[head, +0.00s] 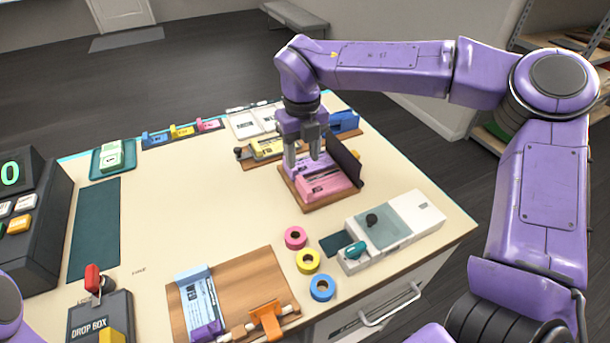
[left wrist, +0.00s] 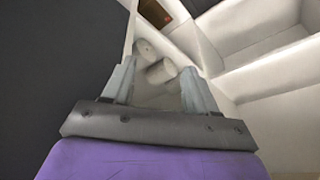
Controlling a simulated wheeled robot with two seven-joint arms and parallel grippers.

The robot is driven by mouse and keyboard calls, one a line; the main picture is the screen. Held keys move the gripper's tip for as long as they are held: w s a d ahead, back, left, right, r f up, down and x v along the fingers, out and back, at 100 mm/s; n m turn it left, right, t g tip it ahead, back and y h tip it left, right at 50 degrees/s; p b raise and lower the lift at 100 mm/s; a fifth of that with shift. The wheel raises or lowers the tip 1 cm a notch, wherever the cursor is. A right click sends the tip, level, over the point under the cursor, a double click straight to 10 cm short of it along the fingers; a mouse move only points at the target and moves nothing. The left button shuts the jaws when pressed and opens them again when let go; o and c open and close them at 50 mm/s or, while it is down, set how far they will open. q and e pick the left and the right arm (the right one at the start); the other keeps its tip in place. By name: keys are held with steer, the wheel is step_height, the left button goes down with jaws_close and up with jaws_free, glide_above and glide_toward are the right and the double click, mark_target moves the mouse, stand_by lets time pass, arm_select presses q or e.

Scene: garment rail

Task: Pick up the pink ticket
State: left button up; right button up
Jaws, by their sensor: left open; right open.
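The pink ticket (head: 322,183) lies among pink pieces in a pink holder on a wooden base (head: 327,203), right of the table's middle. I cannot tell single tickets apart there. My right gripper (head: 304,164) points down over this holder with its two fingers apart, and nothing shows between them. I cannot tell whether the fingertips touch the pink pieces. In the left wrist view my left gripper (left wrist: 154,82) has its fingers apart and empty, facing pale surfaces away from the tickets. In the head view only a bit of my left arm shows at the lower left.
A dark upright plate (head: 344,160) stands at the holder's right side. Yellow (head: 266,148) and blue (head: 343,122) holders stand behind it. Pink, yellow and blue tape rolls (head: 295,238) and a grey-white device (head: 390,230) are in front. The table's middle is clear.

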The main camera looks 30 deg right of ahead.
mark_target(303, 183)
steer(key=f, duration=0.1)
steer(key=s+f+p, duration=0.1)
steer(key=f, duration=0.1)
steer(key=shift+s, duration=0.3)
steer(key=f, duration=0.2)
steer(key=w+f+p, duration=0.1)
steer(key=f, duration=0.1)
steer(key=shift+w+a+f, duration=0.1)
steer(key=shift+f, duration=0.35)
steer(key=shift+s, duration=0.35)
steer(key=shift+c, duration=0.3)
arm_select(q)
steer(key=r, duration=0.1)
steer(key=s+r, duration=0.1)
steer(key=shift+s+r, duration=0.1)
steer(key=shift+r, duration=0.25)
arm_select(e)
steer(key=shift+w, duration=0.1)
jaws_close()
